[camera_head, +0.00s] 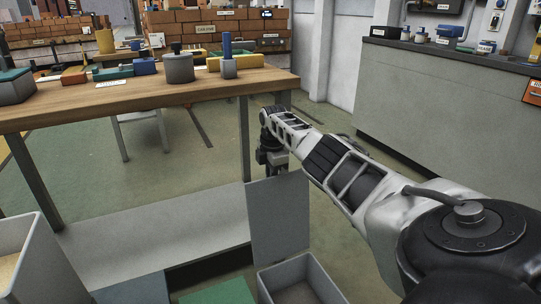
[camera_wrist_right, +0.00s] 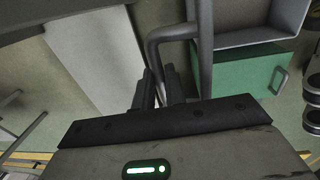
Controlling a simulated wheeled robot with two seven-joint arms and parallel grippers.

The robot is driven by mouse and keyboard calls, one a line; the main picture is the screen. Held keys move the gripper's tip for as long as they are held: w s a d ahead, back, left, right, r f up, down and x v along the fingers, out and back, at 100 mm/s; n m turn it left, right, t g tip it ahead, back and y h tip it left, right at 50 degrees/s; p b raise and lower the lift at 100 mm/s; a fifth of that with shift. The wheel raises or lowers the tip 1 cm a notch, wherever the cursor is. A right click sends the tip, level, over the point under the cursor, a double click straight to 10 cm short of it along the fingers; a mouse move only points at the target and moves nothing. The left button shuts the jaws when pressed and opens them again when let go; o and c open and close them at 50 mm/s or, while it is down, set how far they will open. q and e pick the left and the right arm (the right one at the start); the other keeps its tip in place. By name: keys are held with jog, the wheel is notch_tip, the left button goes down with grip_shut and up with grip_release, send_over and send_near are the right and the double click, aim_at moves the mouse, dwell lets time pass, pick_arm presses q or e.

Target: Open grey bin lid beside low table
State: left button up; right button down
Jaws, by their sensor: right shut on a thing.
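The grey bin lid (camera_head: 279,220) stands roughly upright at the back of the grey bin (camera_head: 318,285), and the bin's top is uncovered. My right gripper (camera_head: 272,160) is at the lid's upper edge. In the right wrist view its fingers (camera_wrist_right: 157,88) are shut on a bent grey handle (camera_wrist_right: 172,33); the lid shows there nearly edge-on (camera_wrist_right: 205,45). The low grey table (camera_head: 155,240) is left of the lid and also fills the left of the wrist view (camera_wrist_right: 95,50). My left gripper is not in view.
A green box (camera_head: 220,292) stands beside the bin; its handle shows in the wrist view (camera_wrist_right: 278,79). A pale open container (camera_head: 30,262) is at lower left. A wooden workbench (camera_head: 150,96) with several items stands behind. Green floor is clear between it and the grey counter (camera_head: 450,105).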

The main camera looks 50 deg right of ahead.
jog(key=c, duration=1.5)
grip_release()
jog(key=shift+s+f, duration=0.15)
jog(key=shift+f, duration=0.15)
jog(key=shift+o, duration=0.2)
jog(key=shift+r, duration=0.1)
